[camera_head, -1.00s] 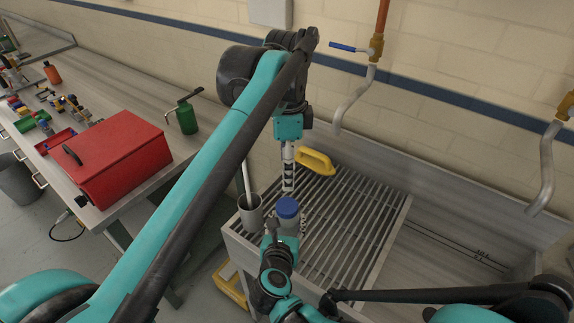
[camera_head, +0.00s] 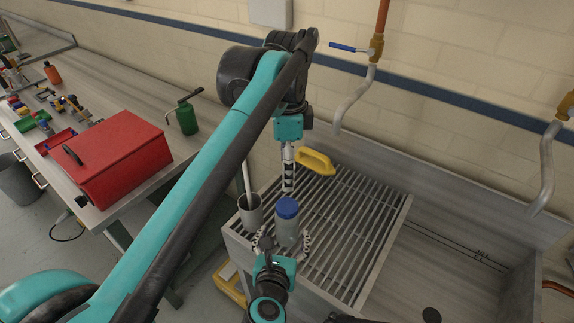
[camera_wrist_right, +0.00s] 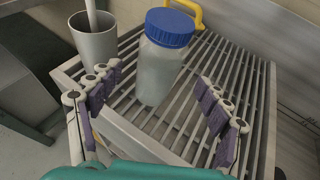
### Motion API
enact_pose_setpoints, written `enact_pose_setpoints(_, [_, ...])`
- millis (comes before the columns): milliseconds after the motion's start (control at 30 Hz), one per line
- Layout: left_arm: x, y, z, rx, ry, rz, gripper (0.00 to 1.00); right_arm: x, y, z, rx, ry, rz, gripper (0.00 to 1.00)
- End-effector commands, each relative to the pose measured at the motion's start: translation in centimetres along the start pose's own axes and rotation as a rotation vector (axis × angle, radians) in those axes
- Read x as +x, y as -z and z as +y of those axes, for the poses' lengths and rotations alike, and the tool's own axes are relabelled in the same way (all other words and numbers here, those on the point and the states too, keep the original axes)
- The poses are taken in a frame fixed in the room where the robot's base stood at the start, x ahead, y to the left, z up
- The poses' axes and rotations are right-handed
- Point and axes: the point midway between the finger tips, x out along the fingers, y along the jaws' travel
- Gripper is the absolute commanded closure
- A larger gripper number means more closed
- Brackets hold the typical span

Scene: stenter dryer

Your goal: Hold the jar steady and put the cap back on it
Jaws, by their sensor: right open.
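The clear jar (camera_head: 287,232) stands upright on the slatted rack, with the blue cap (camera_head: 288,207) sitting on its top. In the right wrist view the jar (camera_wrist_right: 158,78) and its cap (camera_wrist_right: 170,27) are in full sight; whether the cap is screwed tight cannot be told. My right gripper (camera_head: 282,246) is open at the near side of the jar. Its spread fingers (camera_wrist_right: 158,88) lie to the left and right of the jar's lower part, apart from it. My left gripper (camera_head: 289,172) points down just behind the jar, its fingers seen edge-on.
A grey cup (camera_head: 250,216) with a rod in it stands left of the jar. A yellow handled object (camera_head: 315,161) lies behind on the rack (camera_head: 350,225). The sink basin (camera_head: 440,265) is right of it. A red toolbox (camera_head: 120,165) sits on the left bench.

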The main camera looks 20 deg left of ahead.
Motion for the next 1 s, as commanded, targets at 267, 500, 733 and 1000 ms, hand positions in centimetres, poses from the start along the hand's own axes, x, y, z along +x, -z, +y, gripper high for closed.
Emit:
enact_pose_setpoints(267, [0.0,0.0,0.0,0.000,0.000,0.000,0.29,-4.3,0.0,0.1,-0.001,-0.003,0.000,0.23])
enact_pose_setpoints(500, [0.0,0.0,0.0,0.000,0.000,0.000,0.29,-5.1,0.0,0.0,0.001,0.000,0.000,0.23])
enact_pose_setpoints(733, [0.0,0.0,0.0,0.000,0.000,0.000,0.29,-5.0,0.0,0.0,0.001,0.000,0.000,0.23])
enact_pose_setpoints(1000, [0.0,0.0,0.0,0.000,0.000,0.000,0.29,-5.0,0.0,0.0,0.001,0.000,0.000,0.23])
